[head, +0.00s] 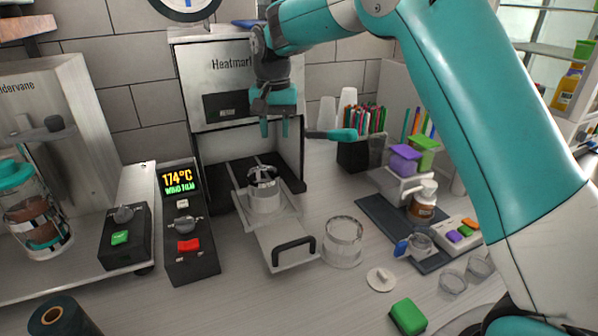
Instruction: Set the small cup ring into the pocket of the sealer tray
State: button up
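The sealer tray (283,241) is pulled out of the Heatmart sealer, its black handle toward me. A shiny metallic ring-like piece (264,202) stands upright at the tray's pocket, with a smaller shiny part on top. I cannot tell whether it is the small cup ring or how deep it sits. A larger clear ring or cup (343,241) stands on the counter right of the tray. My gripper (274,128) points down above the tray, in front of the sealer. Its two fingers are apart with nothing between them, clear of the metallic piece.
The sealer housing (222,85) stands behind the tray. A control box (188,225) reading 174°C is on the left. On the right are a dark mat (375,215) with a jar, a white lid (381,279), a green block (408,316) and small clear cups (453,281).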

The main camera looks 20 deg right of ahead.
jog(key=s+a+r+n+y, duration=0.1)
jog(key=s+a+r+n, duration=0.15)
jog(key=s, duration=0.65)
jog(key=s+a+r+n+y, duration=0.15)
jog(key=s+n, duration=0.25)
jog(key=s, duration=0.6)
jog(key=s+a+f+n+y+b, duration=0.1)
jog(key=s+f+n, duration=0.1)
jog(key=s, duration=0.6)
jog(key=s+a+f+n+b, duration=0.1)
jog(key=s+f+n, duration=0.1)
jog(key=s, duration=0.7)
jog(key=shift+s+f+n+y, duration=0.15)
jog(key=shift+f+n+y, duration=0.1)
jog(key=shift+n+y, duration=0.15)
